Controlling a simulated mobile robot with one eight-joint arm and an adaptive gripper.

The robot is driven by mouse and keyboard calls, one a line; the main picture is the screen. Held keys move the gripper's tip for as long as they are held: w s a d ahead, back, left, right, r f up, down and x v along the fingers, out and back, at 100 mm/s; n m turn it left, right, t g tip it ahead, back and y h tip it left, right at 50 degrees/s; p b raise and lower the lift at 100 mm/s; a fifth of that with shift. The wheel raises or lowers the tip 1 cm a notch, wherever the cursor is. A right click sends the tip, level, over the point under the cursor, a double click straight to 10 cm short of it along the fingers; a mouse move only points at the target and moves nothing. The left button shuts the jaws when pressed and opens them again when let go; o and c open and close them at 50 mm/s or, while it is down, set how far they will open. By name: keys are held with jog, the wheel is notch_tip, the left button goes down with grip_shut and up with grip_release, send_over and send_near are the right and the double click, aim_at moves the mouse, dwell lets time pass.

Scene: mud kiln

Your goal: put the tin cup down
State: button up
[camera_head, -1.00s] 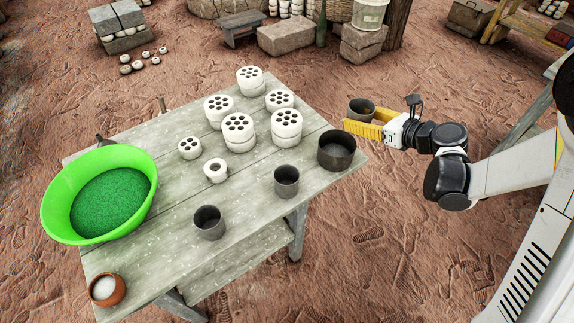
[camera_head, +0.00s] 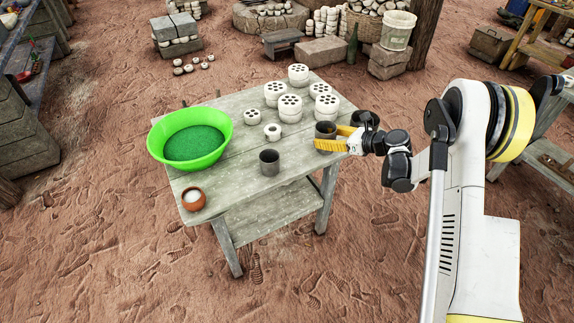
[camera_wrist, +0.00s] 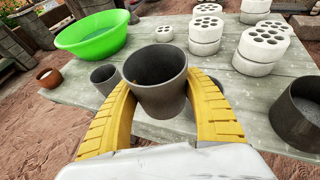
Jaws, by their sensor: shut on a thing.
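The dark grey tin cup (camera_head: 324,130) is upright between the yellow fingers of my gripper (camera_head: 330,141). My gripper (camera_wrist: 160,112) is shut on the cup (camera_wrist: 156,80), one finger on each side in the wrist view. The cup appears above the right part of the wooden table (camera_head: 240,185); the gap below it cannot be judged exactly. A similar grey cup (camera_head: 269,162) stands on the table to the left, also in the wrist view (camera_wrist: 105,77). Another grey cup shows only partly behind my right finger in the wrist view.
A larger dark pot (camera_wrist: 297,112) stands close on the right. Several white perforated blocks (camera_head: 290,106) stand at the back, and a small white ring piece (camera_head: 272,131) nearer. A green basin (camera_head: 190,140) and clay bowl (camera_head: 193,198) are left. Bare tabletop shows at the front.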

jog(key=b, duration=0.3)
send_over(298, 161)
notch_tip(298, 161, down, 6)
jog(key=shift+r, duration=0.15)
jog(key=shift+f+b, duration=1.05)
jog(key=shift+f, duration=0.8)
jog(key=shift+f, duration=0.15)
jog(key=o, duration=1.2)
jog(key=shift+o, duration=0.2)
